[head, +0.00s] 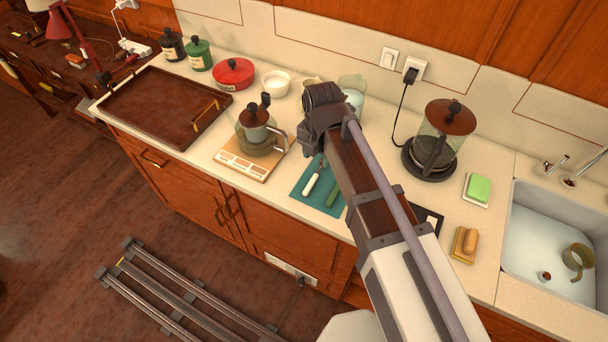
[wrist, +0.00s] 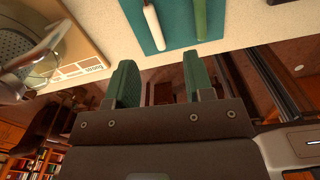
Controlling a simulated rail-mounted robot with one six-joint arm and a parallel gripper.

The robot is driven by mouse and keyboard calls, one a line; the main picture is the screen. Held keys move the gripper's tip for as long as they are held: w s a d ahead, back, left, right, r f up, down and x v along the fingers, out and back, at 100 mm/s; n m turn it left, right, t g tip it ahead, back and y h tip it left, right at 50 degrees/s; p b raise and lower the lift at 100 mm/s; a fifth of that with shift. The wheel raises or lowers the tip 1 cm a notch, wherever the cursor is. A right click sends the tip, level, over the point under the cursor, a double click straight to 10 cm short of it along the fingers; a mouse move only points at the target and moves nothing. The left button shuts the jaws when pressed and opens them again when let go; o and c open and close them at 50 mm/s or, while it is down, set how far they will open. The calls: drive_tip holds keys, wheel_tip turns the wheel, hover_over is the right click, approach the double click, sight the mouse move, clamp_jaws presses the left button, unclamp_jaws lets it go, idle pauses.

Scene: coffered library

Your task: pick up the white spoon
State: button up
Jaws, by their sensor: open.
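A slim white-handled utensil (head: 314,179), which looks like the white spoon, lies on a teal mat (head: 299,193) on the counter. Its far end is narrow and darker; I cannot make out a spoon bowl. It also shows at the top of the wrist view (wrist: 152,29), cut off by the frame. A green-handled utensil (head: 333,194) lies to its right on the mat. My gripper (wrist: 158,78) is open and empty, its two green fingers apart, pointing toward the mat without touching the utensil. In the head view my arm hides the gripper and the mat's right part.
Left of the mat, a glass pot (head: 260,133) stands on a wooden-edged scale (head: 232,164). A coffee maker (head: 434,143), sponge (head: 479,189), brush (head: 466,242) and sink (head: 535,247) are to the right. A brown tray (head: 150,110) lies far left.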

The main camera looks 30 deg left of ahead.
drive_tip(key=s+a+n, duration=0.1)
drive_tip(key=b, duration=0.6)
hover_over(313, 180)
drive_tip(key=f, duration=0.5)
drive_tip(key=shift+s+f, duration=0.2)
drive_tip(key=shift+f, duration=0.15)
wheel_tip(313, 180, down, 5)
drive_tip(key=b, duration=0.5)
drive_tip(key=shift+w+f, duration=0.15)
drive_tip(key=shift+r, duration=0.2)
clamp_jaws()
